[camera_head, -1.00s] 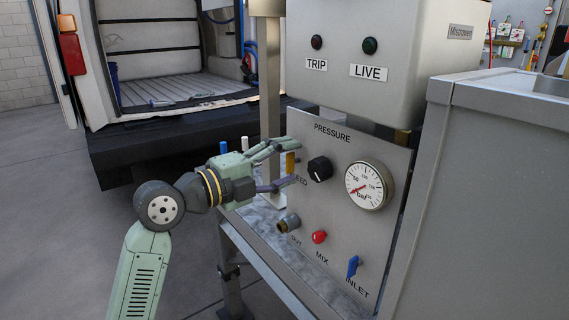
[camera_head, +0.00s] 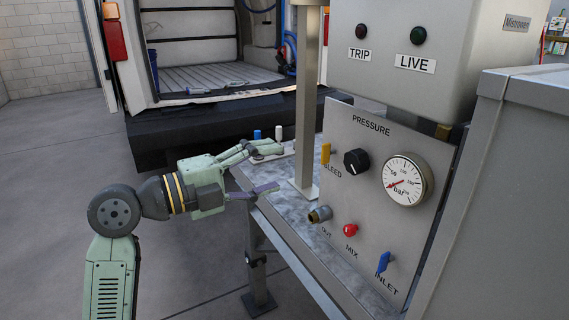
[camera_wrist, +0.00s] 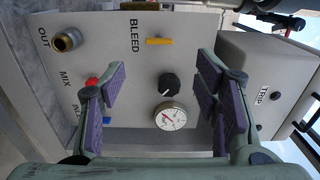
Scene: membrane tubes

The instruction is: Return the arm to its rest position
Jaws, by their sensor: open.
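My gripper (camera_head: 272,169) is open and empty in the head view, left of the control panel (camera_head: 345,215) and apart from it. My arm bends at a round dark joint at the lower left. In the wrist view my gripper's purple-padded fingers (camera_wrist: 162,98) are spread wide, with the panel in front of them. The yellow BLEED lever (camera_head: 325,153), black PRESSURE knob (camera_head: 356,161) and gauge (camera_head: 407,180) show between or just beyond the fingers in the wrist view. Nothing is between the pads.
A steel bench (camera_head: 284,239) carries the panel, with an upright post (camera_head: 306,100) near my gripper. The brass OUT fitting (camera_head: 320,214), red MIX knob (camera_head: 350,230) and blue INLET lever (camera_head: 385,262) stick out. An open van (camera_head: 215,115) stands behind; floor at left is clear.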

